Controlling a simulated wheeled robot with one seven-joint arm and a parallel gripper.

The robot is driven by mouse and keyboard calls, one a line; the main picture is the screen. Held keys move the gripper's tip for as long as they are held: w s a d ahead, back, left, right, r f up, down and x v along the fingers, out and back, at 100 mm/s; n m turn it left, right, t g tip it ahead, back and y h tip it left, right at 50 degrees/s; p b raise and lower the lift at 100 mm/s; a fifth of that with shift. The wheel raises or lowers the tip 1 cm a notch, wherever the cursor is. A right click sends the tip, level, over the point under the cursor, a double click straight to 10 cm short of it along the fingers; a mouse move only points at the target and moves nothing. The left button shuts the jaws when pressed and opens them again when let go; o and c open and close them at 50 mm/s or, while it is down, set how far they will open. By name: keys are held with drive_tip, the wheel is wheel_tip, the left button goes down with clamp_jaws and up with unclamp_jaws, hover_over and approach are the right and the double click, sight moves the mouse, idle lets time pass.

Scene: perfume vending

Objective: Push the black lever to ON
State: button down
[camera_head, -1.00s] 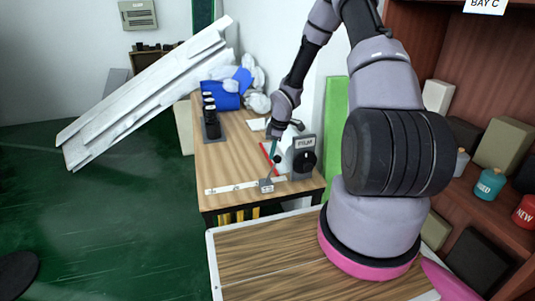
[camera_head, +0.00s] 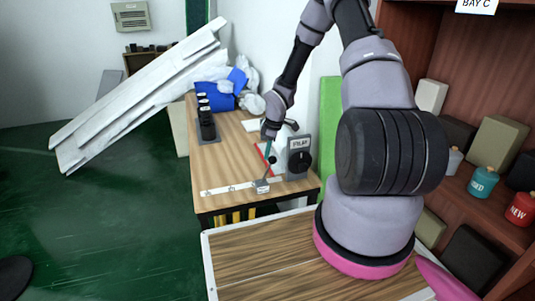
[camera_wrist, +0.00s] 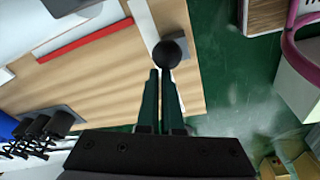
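The lever's round black knob (camera_head: 272,159) stands above a small grey base (camera_head: 261,187) at the near edge of the wooden workbench (camera_head: 221,167). The thin shaft leans slightly right in the head view. The knob (camera_wrist: 167,53) shows large in the wrist view, just beyond the fingertips. My gripper (camera_wrist: 160,72) has its two dark green fingers close together, with only a narrow gap, and the knob is not between them. In the head view my gripper (camera_head: 268,143) points down just above the knob. I cannot tell whether it touches it. No ON marking is legible.
A grey box with a black dial (camera_head: 299,161) stands right of the lever. A white strip (camera_head: 226,189) runs left along the bench edge. Black bottles (camera_head: 206,125) stand at the bench's left, and a red strip (camera_wrist: 85,43) lies on top. A shelf (camera_head: 465,193) is at right.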

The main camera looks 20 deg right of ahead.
wheel_tip(320, 180, up, 9)
drive_tip(key=d, duration=0.2)
drive_tip(key=shift+d, duration=0.35)
drive_tip(key=shift+w+r, duration=0.1)
drive_tip(key=shift+r, duration=0.05)
drive_tip(key=s+r+m+t+h, duration=0.1)
drive_tip(key=s+r+m, duration=0.35)
drive_tip(key=r, duration=0.75)
drive_tip(key=s+r+m+t+h, duration=0.1)
drive_tip(key=s+r+m, duration=0.4)
drive_tip(key=r, duration=0.6)
drive_tip(key=s+a+r+m+t+y, duration=0.1)
drive_tip(key=s+a+r+m, duration=0.2)
drive_tip(key=s+r, duration=0.3)
drive_tip(key=s+a+r+m+t+y, duration=0.1)
drive_tip(key=s+r, duration=0.6)
drive_tip(key=s, duration=0.7)
drive_tip(key=a+m+t, duration=0.1)
drive_tip(key=a+m, duration=0.1)
drive_tip(key=m, duration=0.1)
drive_tip(key=shift+m+t+y, duration=0.3)
drive_tip(key=shift+m, duration=0.05)
drive_tip(key=shift+r, duration=0.1)
